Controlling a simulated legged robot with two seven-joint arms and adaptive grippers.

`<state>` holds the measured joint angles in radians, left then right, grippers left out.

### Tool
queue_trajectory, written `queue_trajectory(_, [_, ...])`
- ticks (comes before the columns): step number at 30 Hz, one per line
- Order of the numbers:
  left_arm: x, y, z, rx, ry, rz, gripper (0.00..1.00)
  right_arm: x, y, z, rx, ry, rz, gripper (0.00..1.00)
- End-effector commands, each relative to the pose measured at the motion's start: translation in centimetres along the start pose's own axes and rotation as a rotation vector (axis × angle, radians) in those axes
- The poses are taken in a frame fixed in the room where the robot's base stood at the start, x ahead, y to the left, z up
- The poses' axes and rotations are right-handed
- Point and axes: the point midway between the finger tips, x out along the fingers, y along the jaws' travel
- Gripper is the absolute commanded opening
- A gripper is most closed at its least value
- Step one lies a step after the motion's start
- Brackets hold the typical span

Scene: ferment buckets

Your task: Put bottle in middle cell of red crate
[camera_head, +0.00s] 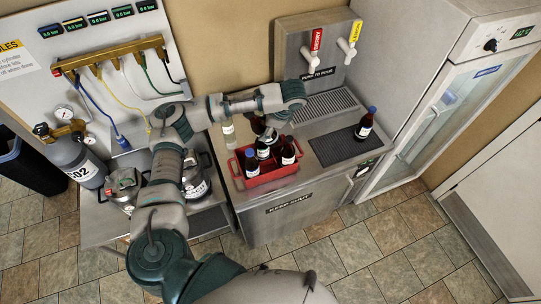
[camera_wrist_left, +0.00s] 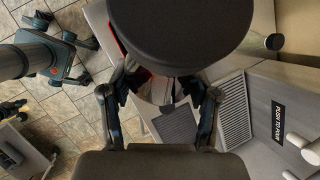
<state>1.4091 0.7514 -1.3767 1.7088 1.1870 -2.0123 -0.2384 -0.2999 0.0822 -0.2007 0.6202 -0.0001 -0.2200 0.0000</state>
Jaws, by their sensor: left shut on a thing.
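The red crate (camera_head: 262,181) stands on the steel counter in the head view, with dark, white-labelled bottles in it. One bottle (camera_head: 250,164) stands at the left and another (camera_head: 288,153) at the right. My left gripper (camera_head: 267,132) is low over the crate's back middle, shut on a dark bottle (camera_head: 262,151) between those two. Whether its base touches the crate floor is hidden. In the left wrist view my left gripper's fingers (camera_wrist_left: 160,102) show, but a large dark round shape covers much of the grip. My right gripper is not in view.
A dark bottle with a blue cap (camera_head: 364,126) stands on the black mat (camera_head: 338,147) at the right. A pale bottle (camera_head: 229,134) stands behind the crate's left end. Taps (camera_head: 313,55) rise behind the counter. A glass-door fridge (camera_head: 430,120) stands right.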

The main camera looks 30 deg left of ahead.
Motion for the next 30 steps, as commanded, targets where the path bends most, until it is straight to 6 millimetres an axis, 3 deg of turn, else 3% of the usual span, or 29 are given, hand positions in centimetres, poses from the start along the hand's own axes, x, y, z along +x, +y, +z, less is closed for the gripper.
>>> queue_trajectory(9, [0.6, 0.1, -0.3, 0.001, 0.0, 0.0, 0.0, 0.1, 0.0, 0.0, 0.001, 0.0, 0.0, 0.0])
queue_trajectory(24, [11.0, 2.4, -4.6, 0.0, 0.001, 0.002, 0.0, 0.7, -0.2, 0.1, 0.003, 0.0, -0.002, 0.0])
queue_trajectory(30, [12.2, 2.5, -5.1, -0.001, 0.0, -0.001, 0.0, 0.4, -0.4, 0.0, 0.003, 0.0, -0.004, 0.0])
